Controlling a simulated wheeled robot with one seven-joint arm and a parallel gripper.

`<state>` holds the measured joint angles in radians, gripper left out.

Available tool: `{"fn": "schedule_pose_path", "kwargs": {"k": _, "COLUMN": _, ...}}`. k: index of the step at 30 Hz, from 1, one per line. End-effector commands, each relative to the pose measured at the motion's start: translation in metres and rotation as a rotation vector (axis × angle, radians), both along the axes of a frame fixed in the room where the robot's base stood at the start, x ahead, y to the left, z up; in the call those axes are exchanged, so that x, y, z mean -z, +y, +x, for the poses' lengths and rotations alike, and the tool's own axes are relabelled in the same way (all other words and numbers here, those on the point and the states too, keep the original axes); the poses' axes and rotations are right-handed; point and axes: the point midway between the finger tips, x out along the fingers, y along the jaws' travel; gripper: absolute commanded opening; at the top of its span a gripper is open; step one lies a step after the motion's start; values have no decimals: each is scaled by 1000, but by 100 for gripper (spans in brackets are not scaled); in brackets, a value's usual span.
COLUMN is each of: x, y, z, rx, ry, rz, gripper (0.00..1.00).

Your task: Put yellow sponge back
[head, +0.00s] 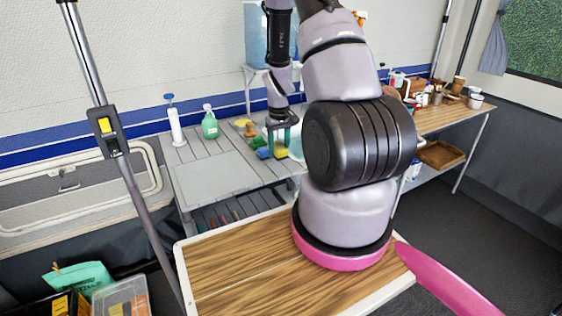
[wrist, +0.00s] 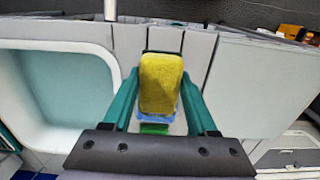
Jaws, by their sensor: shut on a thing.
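The yellow sponge (wrist: 160,82) is between the teal fingers of my gripper (wrist: 158,78) in the wrist view, and the gripper is shut on it. In the head view my gripper (head: 279,138) points down over the grey slatted counter, with the yellow sponge (head: 281,152) at its fingertips. A blue piece (wrist: 156,115) and a green piece (wrist: 154,129) show by the sponge's near end in the wrist view. Whether the sponge touches the counter is not clear.
A white-rimmed sink (wrist: 75,85) lies left in the wrist view. On the counter (head: 205,178), a green bottle (head: 210,125) and a white pump dispenser (head: 175,125) stand to the left. Blue (head: 263,153) and green (head: 258,142) items lie close to my gripper. The counter's front left is clear.

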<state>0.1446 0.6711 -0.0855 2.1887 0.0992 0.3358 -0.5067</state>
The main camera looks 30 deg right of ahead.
Motion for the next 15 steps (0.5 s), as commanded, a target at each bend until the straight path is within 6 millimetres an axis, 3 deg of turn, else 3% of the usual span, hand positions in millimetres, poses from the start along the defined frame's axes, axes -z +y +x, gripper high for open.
{"fn": "schedule_pose_path", "kwargs": {"k": 12, "x": 47, "y": 0, "z": 0, "rx": 1, "ry": 1, "rz": 1, "gripper": 0}}
{"fn": "schedule_pose_path", "kwargs": {"k": 15, "x": 48, "y": 0, "z": 1, "rx": 0, "ry": -1, "rz": 0, "gripper": 0}}
